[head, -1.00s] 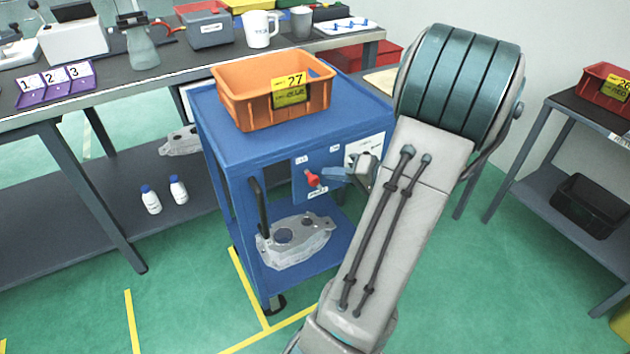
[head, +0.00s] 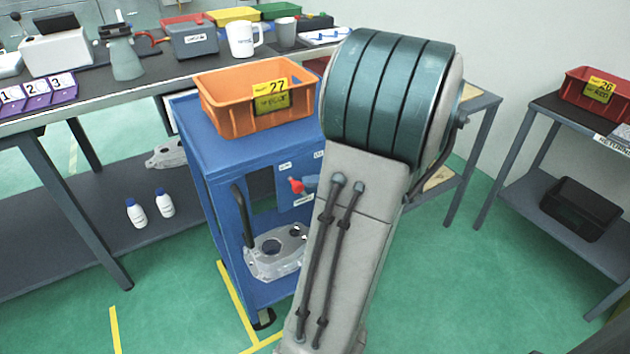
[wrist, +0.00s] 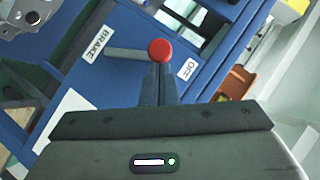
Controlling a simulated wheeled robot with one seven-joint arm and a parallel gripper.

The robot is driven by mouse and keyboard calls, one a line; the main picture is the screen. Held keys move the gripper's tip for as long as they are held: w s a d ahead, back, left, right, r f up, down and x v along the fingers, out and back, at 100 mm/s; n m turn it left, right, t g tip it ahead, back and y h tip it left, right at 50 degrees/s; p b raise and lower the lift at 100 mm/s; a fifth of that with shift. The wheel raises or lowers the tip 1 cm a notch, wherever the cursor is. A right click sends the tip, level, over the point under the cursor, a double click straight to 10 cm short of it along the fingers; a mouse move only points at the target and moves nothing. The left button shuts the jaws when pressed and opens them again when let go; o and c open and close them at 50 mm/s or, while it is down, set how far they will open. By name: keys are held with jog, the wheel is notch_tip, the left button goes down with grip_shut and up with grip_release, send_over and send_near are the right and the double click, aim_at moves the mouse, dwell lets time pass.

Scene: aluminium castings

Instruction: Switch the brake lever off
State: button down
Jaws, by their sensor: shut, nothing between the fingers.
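The brake lever's round red knob (wrist: 160,50) shows in the wrist view at the end of a grey rod that runs in from the left. A BRAKE label (wrist: 95,44) is to its left and an OFF label (wrist: 187,69) to its lower right. My gripper (wrist: 158,80) is shut and empty, its fingers together just below the knob. I cannot tell whether they touch it. In the head view the red knob (head: 296,186) shows on the side panel of the blue cart (head: 215,150), left of my arm.
An orange crate (head: 228,115) stands on the cart top and a metal casting (head: 277,255) lies on its lower shelf. A workbench (head: 120,88) is behind at left, a grey table (head: 560,140) at right.

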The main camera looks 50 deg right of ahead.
jog(key=w+d+r+p+v, duration=0.1)
jog(key=d+p+v, duration=0.1)
jog(key=v, duration=1)
jog(key=shift+s+d+r, duration=0.2)
jog(key=shift+s+d, duration=0.15)
jog(key=shift+s, duration=0.05)
jog(key=w+a+r+n+g+y+p, duration=0.2)
jog(key=w+a+r+g+p, duration=0.25)
jog(key=a, duration=0.55)
jog(key=w+a+r+n+g+y+p, duration=0.1)
jog(key=w+a+r+g+p, duration=0.35)
jog(key=a, duration=0.45)
jog(key=a+r+n+h+p, duration=0.2)
jog(key=a+r+h+p, duration=0.1)
jog(key=a+r+p, duration=0.3)
jog(key=s+a+r+n+g+h+p, duration=0.1)
jog(key=a+r+n+h+p, duration=0.1)
jog(key=a+r+p, duration=0.4)
jog(key=a+n+p, duration=0.1)
jog(key=a, duration=0.3)
jog(key=shift+s+a+n+h+p, duration=0.25)
jog(key=shift+a+n+h+p, duration=0.05)
jog(key=shift+a+h+p, duration=0.1)
jog(key=shift+a, duration=0.1)
